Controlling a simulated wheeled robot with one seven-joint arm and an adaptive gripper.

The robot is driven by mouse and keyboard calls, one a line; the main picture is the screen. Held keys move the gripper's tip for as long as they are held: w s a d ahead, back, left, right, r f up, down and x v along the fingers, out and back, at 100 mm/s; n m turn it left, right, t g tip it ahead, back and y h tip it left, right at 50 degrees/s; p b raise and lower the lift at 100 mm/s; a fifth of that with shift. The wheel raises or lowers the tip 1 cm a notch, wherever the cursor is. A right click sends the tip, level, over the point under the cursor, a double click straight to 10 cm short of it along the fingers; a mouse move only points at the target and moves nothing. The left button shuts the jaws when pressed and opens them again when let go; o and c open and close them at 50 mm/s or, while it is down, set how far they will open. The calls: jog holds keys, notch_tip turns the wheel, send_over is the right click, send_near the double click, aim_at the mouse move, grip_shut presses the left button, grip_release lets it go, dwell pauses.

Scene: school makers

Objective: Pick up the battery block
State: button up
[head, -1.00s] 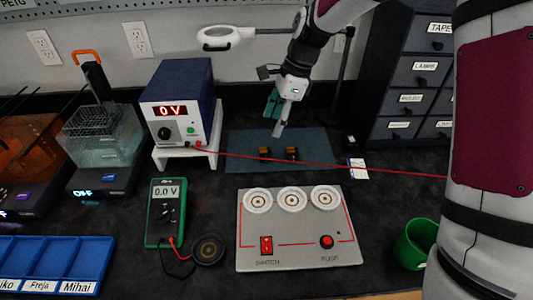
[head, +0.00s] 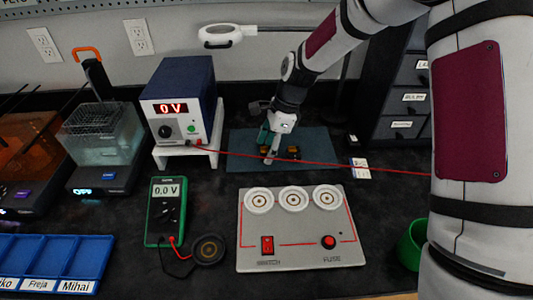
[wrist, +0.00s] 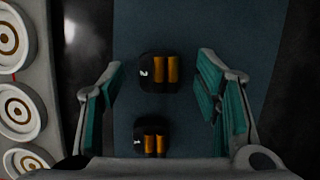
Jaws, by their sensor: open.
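Two battery blocks, small and black with orange-gold cells, lie on the dark blue mat (head: 318,138). In the wrist view one battery block (wrist: 158,71) sits midway between the fingertips, and the other battery block (wrist: 151,140) lies closer to the palm, also between the fingers. My gripper (wrist: 161,75) is open and empty, with teal pads spread on either side of the blocks. In the head view my gripper (head: 268,153) hangs low over the mat and partly hides the left block. The right block (head: 292,153) shows beside it. The remaining height is hard to tell.
A thin red wire (head: 340,162) runs across the mat's front part. The grey switch board (head: 290,228) lies in front of the mat. The power supply (head: 180,105) stands left on a white stand, and dark drawers (head: 405,100) stand behind right.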

jog(key=shift+c, duration=0.4)
jog(key=c, duration=1.2)
jog(key=shift+r, duration=0.1)
